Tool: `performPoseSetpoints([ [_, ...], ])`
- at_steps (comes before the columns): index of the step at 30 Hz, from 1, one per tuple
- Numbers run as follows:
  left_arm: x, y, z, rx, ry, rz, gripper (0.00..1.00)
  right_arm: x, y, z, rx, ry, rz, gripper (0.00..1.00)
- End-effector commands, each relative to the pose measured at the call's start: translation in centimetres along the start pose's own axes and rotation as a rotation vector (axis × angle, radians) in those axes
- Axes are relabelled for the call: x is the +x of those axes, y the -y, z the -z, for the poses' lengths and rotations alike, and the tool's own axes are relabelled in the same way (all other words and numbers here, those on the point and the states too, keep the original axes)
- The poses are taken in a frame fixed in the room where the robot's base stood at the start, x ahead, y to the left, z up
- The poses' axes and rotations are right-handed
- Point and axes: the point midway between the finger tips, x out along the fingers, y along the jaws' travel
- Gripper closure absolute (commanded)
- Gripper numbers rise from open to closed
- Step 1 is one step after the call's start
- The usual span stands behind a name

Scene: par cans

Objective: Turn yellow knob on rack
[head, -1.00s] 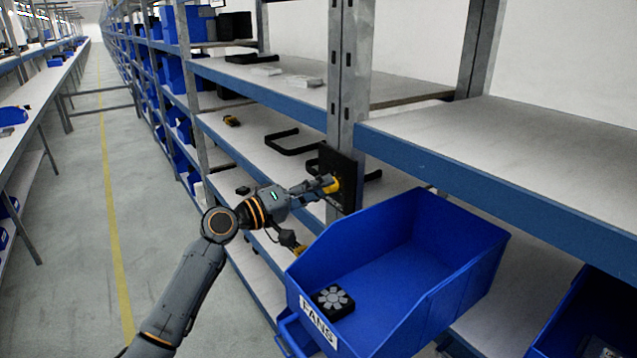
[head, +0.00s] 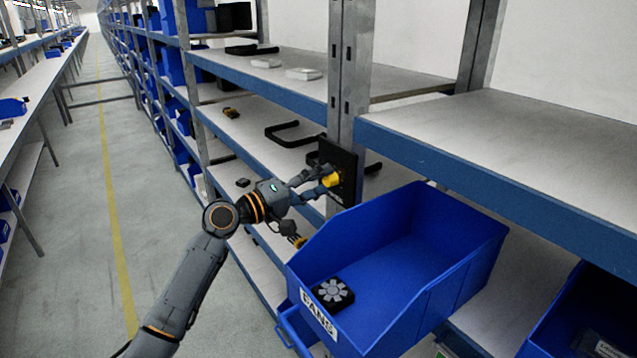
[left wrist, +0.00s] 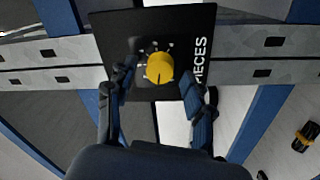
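The yellow knob (head: 332,179) sits on a black panel (head: 347,160) fixed to the grey rack post. In the left wrist view the knob (left wrist: 160,68) is round with a dark pointer line, and white marks and the word "PIECES" show on the panel (left wrist: 120,30). My left gripper (head: 330,176) is at the knob. In the left wrist view its fingers (left wrist: 160,85) are spread, one on each side of the knob, with visible gaps, so it is open. A yellow-tipped part shows below my left wrist in the head view; I cannot tell whether it is my right gripper.
A blue bin (head: 400,265) labelled "FANS" holds a black and grey fan (head: 333,294), just right of and below my left arm. Blue-edged shelves (head: 480,165) flank the post. Black handles (head: 295,133) lie on the shelf behind. The aisle floor (head: 75,250) at left is clear.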

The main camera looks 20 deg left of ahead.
Motion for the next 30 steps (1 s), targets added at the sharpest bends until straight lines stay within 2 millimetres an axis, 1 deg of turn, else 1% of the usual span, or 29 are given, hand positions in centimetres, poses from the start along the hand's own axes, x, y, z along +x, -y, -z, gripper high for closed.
performPoseSetpoints([
  [7, -0.1, 0.0, 0.0, 0.001, 0.001, 0.000, 0.47, 0.0, -0.3, 0.0, -0.001, 0.000, -0.004, 0.60],
  [11, -1.1, 0.1, 0.0, 0.000, 0.000, 0.002, 0.47, 0.0, -0.2, 0.0, -0.001, 0.000, -0.003, 0.60],
  [14, -2.8, 0.2, -0.1, 0.001, 0.001, 0.004, 0.47, 0.0, -0.2, 0.0, 0.000, 0.000, -0.002, 0.60],
  [21, -8.0, 0.2, -0.1, 0.001, 0.001, 0.004, 0.47, 0.0, -0.1, 0.0, 0.000, 0.000, -0.001, 0.60],
  [24, -9.7, 0.2, -0.1, -0.001, 0.001, 0.004, 0.47, 0.0, 0.0, 0.0, 0.000, 0.000, 0.000, 0.60],
  [27, -11.0, 0.1, 0.0, -0.001, 0.000, 0.002, 0.47, 0.0, 0.0, 0.0, 0.000, 0.000, 0.000, 0.60],
  [30, -11.7, 0.1, 0.0, 0.000, 0.000, 0.002, 0.47, 0.0, 0.0, 0.0, 0.000, 0.000, 0.000, 0.60],
])
